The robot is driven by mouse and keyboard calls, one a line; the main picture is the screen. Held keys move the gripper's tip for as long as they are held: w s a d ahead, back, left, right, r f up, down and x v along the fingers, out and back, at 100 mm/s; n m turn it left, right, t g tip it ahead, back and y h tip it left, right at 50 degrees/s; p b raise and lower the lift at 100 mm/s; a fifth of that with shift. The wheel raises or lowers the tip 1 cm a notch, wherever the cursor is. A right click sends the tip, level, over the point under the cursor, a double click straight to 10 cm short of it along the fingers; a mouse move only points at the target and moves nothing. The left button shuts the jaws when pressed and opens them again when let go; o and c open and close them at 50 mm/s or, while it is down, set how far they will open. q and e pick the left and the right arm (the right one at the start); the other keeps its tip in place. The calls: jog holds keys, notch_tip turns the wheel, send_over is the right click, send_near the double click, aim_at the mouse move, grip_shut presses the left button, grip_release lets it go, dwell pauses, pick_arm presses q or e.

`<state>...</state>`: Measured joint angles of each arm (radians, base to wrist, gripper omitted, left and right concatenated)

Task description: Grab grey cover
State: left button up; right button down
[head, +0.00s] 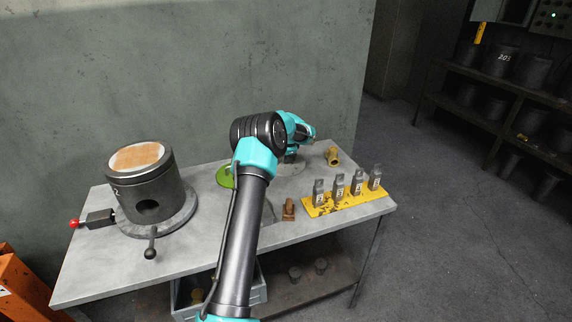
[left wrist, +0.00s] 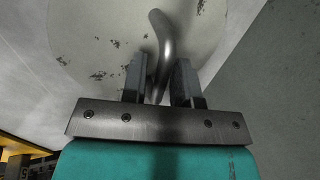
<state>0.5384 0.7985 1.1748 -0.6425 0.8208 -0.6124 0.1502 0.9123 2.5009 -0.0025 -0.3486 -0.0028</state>
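The grey cover (left wrist: 100,35) is a round pale disc with chipped paint and a curved metal handle (left wrist: 166,45), seen close up in the left wrist view. In the head view it is mostly hidden behind my left arm. My left gripper (left wrist: 160,70) is over the cover with its two fingers apart, one on each side of the handle. A small gap shows beside the handle, so the fingers do not look closed on it. In the head view my left gripper (head: 291,157) points down at the table. My right gripper is in neither view.
On the table (head: 90,265) a heavy cylinder (head: 150,195) stands at left. A green disc (head: 225,177) lies partly behind my arm. A brass fitting (head: 332,156), a small brown block (head: 289,209) and a yellow rack (head: 345,202) with several grey blocks are at right.

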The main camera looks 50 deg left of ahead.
pick_arm(q)
grip_shut()
jog(key=shift+r, duration=0.15)
dwell(0.4)
jog(key=shift+r, duration=1.8)
jog(key=s+d, duration=0.3)
jog(key=d, duration=0.1)
jog(key=s+d, duration=0.4)
jog(key=s+d+r, duration=0.1)
jog(key=s+d, duration=0.2)
jog(key=d, duration=0.1)
jog(key=shift+s+r, duration=0.1)
jog(key=shift+s, duration=0.15)
